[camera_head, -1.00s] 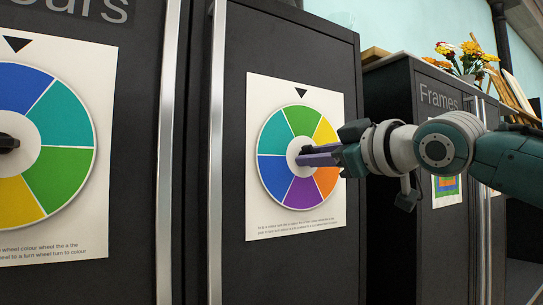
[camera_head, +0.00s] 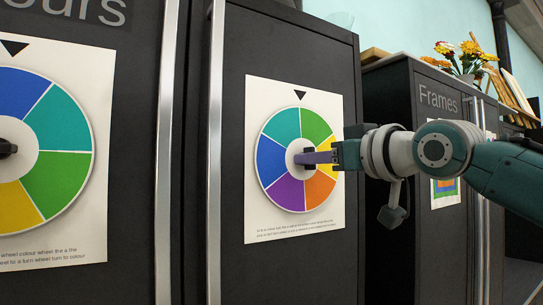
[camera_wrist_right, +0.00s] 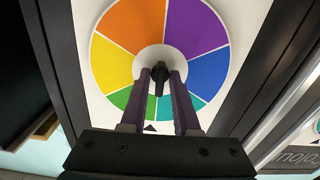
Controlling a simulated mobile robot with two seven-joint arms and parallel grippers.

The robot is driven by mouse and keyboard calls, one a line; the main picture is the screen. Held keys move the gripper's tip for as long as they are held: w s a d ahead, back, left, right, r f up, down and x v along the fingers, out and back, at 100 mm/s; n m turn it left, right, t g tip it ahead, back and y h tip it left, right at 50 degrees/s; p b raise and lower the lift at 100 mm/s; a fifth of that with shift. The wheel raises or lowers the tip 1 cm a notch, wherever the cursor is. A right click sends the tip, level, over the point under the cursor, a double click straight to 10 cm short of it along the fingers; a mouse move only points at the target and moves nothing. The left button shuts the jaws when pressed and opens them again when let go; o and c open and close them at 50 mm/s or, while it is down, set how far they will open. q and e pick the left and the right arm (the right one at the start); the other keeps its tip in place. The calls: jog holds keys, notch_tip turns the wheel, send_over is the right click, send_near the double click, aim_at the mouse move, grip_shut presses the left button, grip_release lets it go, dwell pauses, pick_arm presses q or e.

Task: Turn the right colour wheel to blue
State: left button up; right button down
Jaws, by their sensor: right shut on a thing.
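The right colour wheel (camera_head: 270,160) is on a white sheet on a dark cabinet door. A black triangle (camera_head: 300,95) above it points near the border between teal and green. Blue is on the wheel's left side, purple lower left, orange lower right, yellow right. My right gripper (camera_head: 308,157) is shut on the black knob at the wheel's centre. In the right wrist view the purple fingers (camera_wrist_right: 160,88) stand either side of the knob (camera_wrist_right: 158,76), and blue (camera_wrist_right: 210,75) is on the right. My left gripper is not in view.
A second colour wheel (camera_head: 60,185) on the left door has blue under its triangle. Vertical silver handles (camera_head: 216,150) stand between the two wheels. A cabinet labelled Frames (camera_head: 395,110) stands at the right, with flowers (camera_head: 468,55) on top.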

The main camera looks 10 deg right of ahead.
jog(key=m+p, duration=0.7)
jog(key=m, duration=1.1)
jog(key=shift+m, duration=0.4)
jog(key=c, duration=0.9)
grip_release()
